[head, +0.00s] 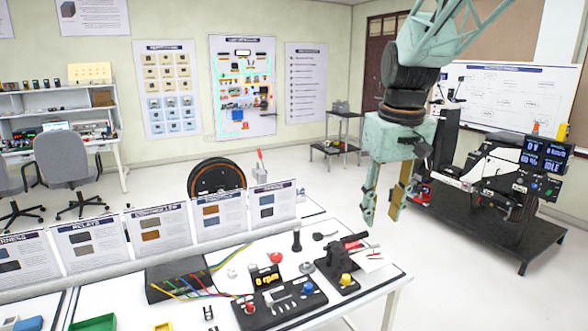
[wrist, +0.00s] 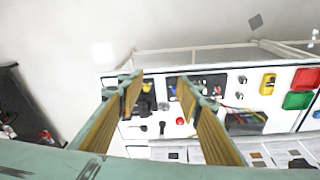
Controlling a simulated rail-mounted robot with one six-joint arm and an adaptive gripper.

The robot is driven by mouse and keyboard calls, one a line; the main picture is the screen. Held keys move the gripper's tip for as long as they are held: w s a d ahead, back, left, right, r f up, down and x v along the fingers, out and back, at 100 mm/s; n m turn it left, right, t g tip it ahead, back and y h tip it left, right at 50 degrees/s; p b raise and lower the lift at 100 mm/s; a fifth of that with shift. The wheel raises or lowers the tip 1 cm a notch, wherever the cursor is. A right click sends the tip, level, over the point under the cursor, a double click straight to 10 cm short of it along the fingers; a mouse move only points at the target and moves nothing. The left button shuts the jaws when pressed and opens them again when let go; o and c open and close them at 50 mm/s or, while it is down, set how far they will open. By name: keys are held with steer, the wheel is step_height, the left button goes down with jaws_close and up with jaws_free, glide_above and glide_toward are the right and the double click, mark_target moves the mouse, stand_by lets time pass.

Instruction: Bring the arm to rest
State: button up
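My gripper (head: 384,212) hangs from my arm with its fingers pointing down, above and beyond the right end of the white workbench (head: 385,268) in the head view. The fingers are apart with nothing between them. In the wrist view my gripper (wrist: 160,84) shows the same open gap, with tan inner pads and the bench below. No finger is seen touching anything.
On the bench are a black control panel (head: 283,303) with buttons, a vise-like black fixture (head: 338,262), coloured wires and a row of printed cards (head: 158,228). A dark rig (head: 495,195) stands on a platform at right. Open floor lies between.

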steer(key=s+r+m+t, duration=0.1)
steer(key=s+r, duration=0.2)
steer(key=s, duration=0.6)
steer(key=s+r, duration=0.2)
steer(key=s, duration=0.8)
steer(key=s+f+m+t, duration=0.1)
steer(key=s+f, duration=0.1)
steer(key=s, duration=1.7)
steer(key=shift+f+m, duration=0.4)
